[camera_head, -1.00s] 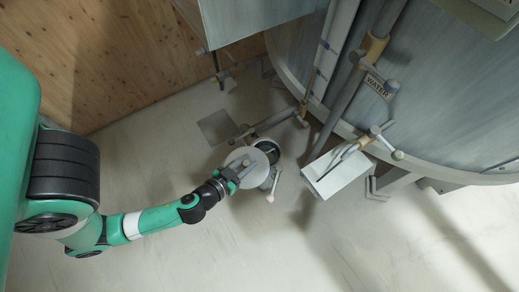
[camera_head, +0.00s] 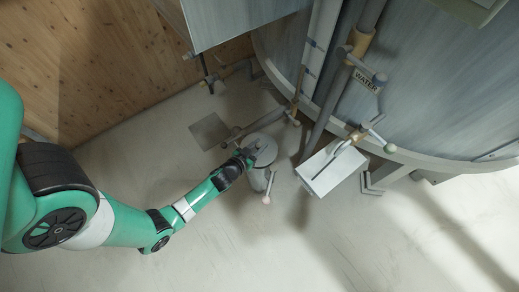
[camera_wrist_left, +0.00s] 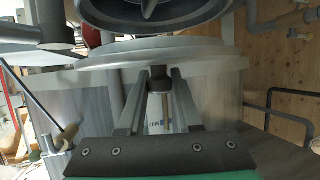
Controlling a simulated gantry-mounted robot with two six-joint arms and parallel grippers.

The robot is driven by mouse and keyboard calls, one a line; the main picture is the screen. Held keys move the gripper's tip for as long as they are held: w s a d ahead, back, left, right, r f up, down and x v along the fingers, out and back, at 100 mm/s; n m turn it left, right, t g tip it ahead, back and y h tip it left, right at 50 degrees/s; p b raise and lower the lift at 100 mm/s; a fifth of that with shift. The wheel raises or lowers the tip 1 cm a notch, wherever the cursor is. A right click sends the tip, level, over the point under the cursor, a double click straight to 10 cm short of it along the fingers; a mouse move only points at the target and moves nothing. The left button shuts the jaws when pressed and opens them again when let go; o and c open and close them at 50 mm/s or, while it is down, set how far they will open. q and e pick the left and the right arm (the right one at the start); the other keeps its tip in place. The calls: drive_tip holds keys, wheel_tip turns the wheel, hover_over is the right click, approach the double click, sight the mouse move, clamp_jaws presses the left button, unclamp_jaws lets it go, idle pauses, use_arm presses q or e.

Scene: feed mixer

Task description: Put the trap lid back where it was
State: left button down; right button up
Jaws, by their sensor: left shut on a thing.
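The trap lid (camera_head: 266,159) is a pale grey disc with a knob. In the head view it lies over the top of the trap (camera_head: 258,181), covering its dark opening. I cannot tell whether it touches the rim. My left gripper (camera_head: 255,149) is shut on the lid's knob. In the left wrist view the two fingers (camera_wrist_left: 159,76) pinch the dark knob, with the lid's broad edge (camera_wrist_left: 210,62) across the picture. My right gripper is not in view.
A lever with a pink ball (camera_head: 266,200) stands beside the trap. A pipe (camera_head: 240,133) runs behind the trap. The floor in front is clear.

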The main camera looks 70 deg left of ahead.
use_arm(q)
drive_tip(key=shift+w+a+f+b, duration=0.1)
drive_tip(key=shift+f+b, duration=1.85)
drive_tip(key=shift+f, duration=0.25)
drive_tip(key=c, duration=0.6)
unclamp_jaws()
drive_tip(key=shift+r+p, duration=0.75)
drive_tip(key=shift+p, duration=0.05)
drive_tip(key=v, duration=1.1)
drive_tip(key=shift+s+d, duration=0.2)
drive_tip(key=shift+s, duration=0.15)
